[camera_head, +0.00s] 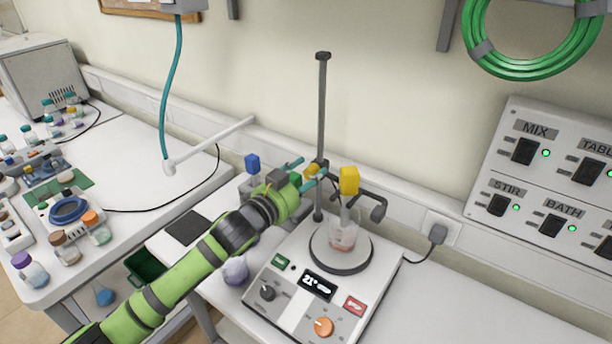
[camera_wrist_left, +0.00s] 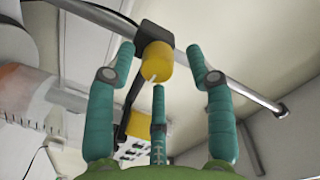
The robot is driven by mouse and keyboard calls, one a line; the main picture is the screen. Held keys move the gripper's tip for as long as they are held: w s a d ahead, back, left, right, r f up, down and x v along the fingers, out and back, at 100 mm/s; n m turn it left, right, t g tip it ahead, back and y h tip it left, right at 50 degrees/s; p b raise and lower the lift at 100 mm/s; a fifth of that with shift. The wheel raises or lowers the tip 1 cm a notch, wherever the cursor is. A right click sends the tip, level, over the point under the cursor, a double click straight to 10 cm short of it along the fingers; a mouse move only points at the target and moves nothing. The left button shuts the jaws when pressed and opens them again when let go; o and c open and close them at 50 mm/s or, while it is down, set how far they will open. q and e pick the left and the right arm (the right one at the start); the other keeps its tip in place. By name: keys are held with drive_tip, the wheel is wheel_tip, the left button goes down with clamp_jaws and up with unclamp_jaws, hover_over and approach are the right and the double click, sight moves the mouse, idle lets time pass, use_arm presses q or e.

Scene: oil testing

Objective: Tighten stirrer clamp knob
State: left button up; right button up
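The yellow clamp knob (camera_wrist_left: 157,62) sits on a dark clamp with a pale mark on its face. It also shows in the head view (camera_head: 311,170) beside the upright grey stand rod (camera_head: 322,110). My left gripper (camera_head: 308,173) is open, with its teal fingers spread around the knob. In the left wrist view the knob lies between the fingertips, with gaps on both sides; contact with the lower middle finger is unclear. A yellow block (camera_head: 349,180) stands above the glass beaker (camera_head: 343,236) on the hotplate stirrer (camera_head: 301,304). My right gripper is out of view.
A blue-topped item (camera_head: 252,163) stands behind my left forearm. A purple-white flask (camera_head: 236,270) is left of the stirrer. A switch panel (camera_head: 550,170) is on the right wall. The bench right of the stirrer is clear.

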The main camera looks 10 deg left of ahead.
use_arm(q)
drive_tip(key=shift+s+a+f, duration=0.1)
drive_tip(key=shift+s, duration=0.05)
drive_tip(key=v, duration=1.1)
drive_tip(key=shift+s, duration=0.3)
drive_tip(key=shift+a, duration=0.15)
